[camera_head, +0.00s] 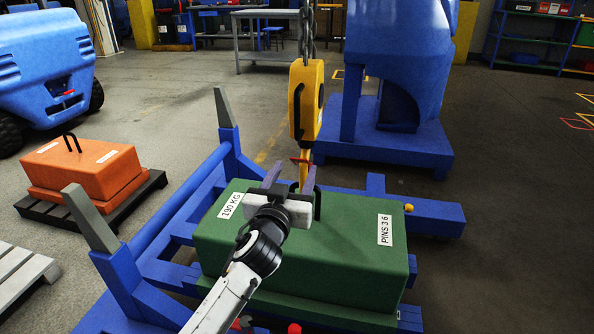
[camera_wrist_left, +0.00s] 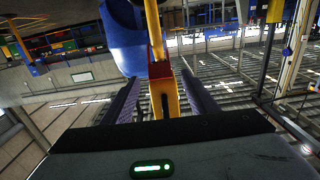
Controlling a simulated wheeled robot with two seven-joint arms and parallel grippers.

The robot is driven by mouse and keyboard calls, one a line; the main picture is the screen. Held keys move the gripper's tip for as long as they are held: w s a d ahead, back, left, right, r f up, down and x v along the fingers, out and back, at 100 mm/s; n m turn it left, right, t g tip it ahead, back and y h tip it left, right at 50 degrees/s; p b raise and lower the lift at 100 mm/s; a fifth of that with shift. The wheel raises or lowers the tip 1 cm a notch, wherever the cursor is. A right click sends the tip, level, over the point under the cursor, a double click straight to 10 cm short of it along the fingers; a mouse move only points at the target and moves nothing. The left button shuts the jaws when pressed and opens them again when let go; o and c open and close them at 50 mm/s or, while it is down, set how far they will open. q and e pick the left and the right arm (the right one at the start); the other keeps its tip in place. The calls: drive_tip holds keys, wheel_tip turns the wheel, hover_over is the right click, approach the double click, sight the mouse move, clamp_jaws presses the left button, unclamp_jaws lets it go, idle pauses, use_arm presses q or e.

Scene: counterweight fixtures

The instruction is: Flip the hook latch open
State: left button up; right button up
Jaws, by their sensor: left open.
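The yellow hook block (camera_head: 306,102) hangs on a chain above the green counterweight (camera_head: 340,240). Its red latch (camera_head: 300,160) sits at the top of the yellow hook, just beyond my left fingertips. My left gripper (camera_head: 291,174) is open, with its two fingers pointing up toward the hook. In the left wrist view the yellow hook (camera_wrist_left: 163,102) shows between the two spread fingers, and the red latch (camera_wrist_left: 160,71) lies near the fingertips. Whether a finger touches the latch, I cannot tell. The hook's lower end is partly hidden by my gripper. My right gripper is not in view.
The counterweight has a black handle (camera_head: 317,203) and rests on a blue frame (camera_head: 185,225) with grey-tipped uprights. An orange weight (camera_head: 83,172) sits on a dark pallet at left. A large blue machine (camera_head: 402,75) stands behind the hook. Open floor lies at right.

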sight(299, 161)
use_arm(q)
drive_tip(key=shift+w+d+b, duration=0.2)
drive_tip(key=shift+w, duration=0.65)
drive_tip(key=shift+w+d+b, duration=0.15)
drive_tip(key=shift+w+b, duration=0.05)
drive_tip(key=shift+w, duration=0.65)
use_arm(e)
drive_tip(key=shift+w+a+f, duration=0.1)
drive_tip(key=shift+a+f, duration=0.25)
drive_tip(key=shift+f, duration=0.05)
